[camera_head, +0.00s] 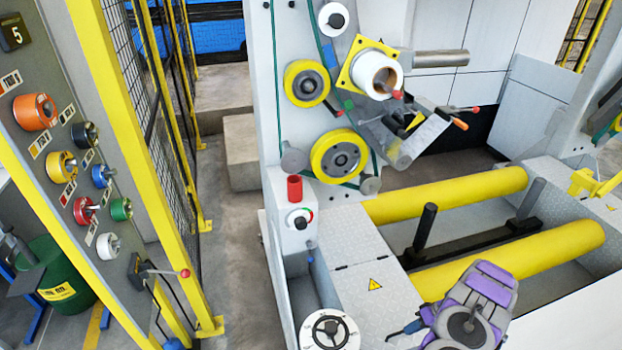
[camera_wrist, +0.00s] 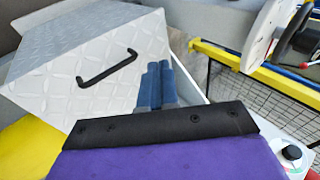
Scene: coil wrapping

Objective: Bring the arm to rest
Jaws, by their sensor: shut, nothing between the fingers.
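My arm shows purple and grey at the bottom of the head view, folded low in front of the wrapping machine. My gripper (camera_head: 404,330) is a small blue shape at the arm's left side, above the machine's tread-plate deck. In the wrist view my gripper's two blue fingers (camera_wrist: 158,68) lie side by side, shut and empty. They point toward the tread plate (camera_wrist: 105,50) with its black handle (camera_wrist: 108,68), and appear apart from it. The finger bases are hidden behind the black edge of my purple wrist.
Yellow rollers (camera_head: 450,195) and a black bar with upright posts (camera_head: 470,240) lie beyond the arm. A white handwheel (camera_head: 329,330) stands to the left of my gripper. A tool board (camera_head: 95,165) with coloured rolls and a yellow fence (camera_head: 135,165) are farther left.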

